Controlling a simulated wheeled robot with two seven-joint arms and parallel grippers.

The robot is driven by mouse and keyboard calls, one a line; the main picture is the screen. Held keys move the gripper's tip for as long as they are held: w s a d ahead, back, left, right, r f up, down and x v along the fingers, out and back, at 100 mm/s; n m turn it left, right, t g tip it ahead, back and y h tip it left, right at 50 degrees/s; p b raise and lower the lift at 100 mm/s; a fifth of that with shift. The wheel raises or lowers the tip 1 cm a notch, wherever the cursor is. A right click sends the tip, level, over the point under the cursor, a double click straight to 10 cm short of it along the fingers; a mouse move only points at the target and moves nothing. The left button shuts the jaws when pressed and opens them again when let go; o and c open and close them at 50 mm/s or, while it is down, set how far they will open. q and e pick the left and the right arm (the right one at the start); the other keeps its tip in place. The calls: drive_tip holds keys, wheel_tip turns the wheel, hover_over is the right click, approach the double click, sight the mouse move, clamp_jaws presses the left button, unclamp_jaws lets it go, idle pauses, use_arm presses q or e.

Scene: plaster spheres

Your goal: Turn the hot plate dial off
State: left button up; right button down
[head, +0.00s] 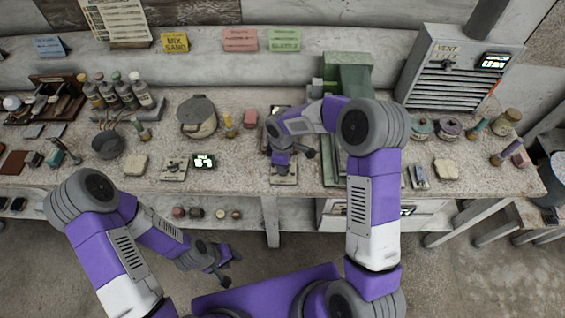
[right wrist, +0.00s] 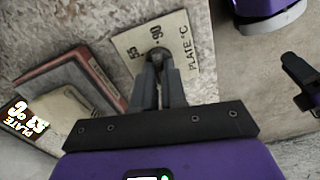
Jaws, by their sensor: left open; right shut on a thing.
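The hot plate dial (right wrist: 158,54) sits on a pale plate (right wrist: 127,45) marked "PLATE °C", with 55 and 90 readable. My right gripper (right wrist: 158,72) is shut on the dial from above, and its fingers hide most of it. In the head view the right gripper (head: 287,163) is over the same pale plate (head: 284,180) near the bench's front edge. A lit display (right wrist: 28,118) labelled PLATE shows upside down in the right wrist view; its digits are hard to read. My left gripper (head: 226,268) is open and empty, low in front of the bench.
Another pale dial plate (head: 174,170) and a lit display (head: 204,161) stand left of my right gripper. A lidded pot (head: 197,118), bottles (head: 125,95) and a green machine (head: 347,75) crowd the bench (head: 235,178). A grey vent box (head: 455,70) stands back right.

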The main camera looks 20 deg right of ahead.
drive_tip(key=n+p, duration=0.1)
drive_tip(key=n, duration=0.3)
drive_tip(key=shift+n, duration=0.3)
idle(0.5)
drive_tip(key=c, duration=1.2)
unclamp_jaws()
wheel_tip(320, 180, up, 8)
drive_tip(key=shift+f+p, duration=0.2)
drive_tip(key=shift+p, duration=0.4)
drive_tip(key=shift+s, duration=0.1)
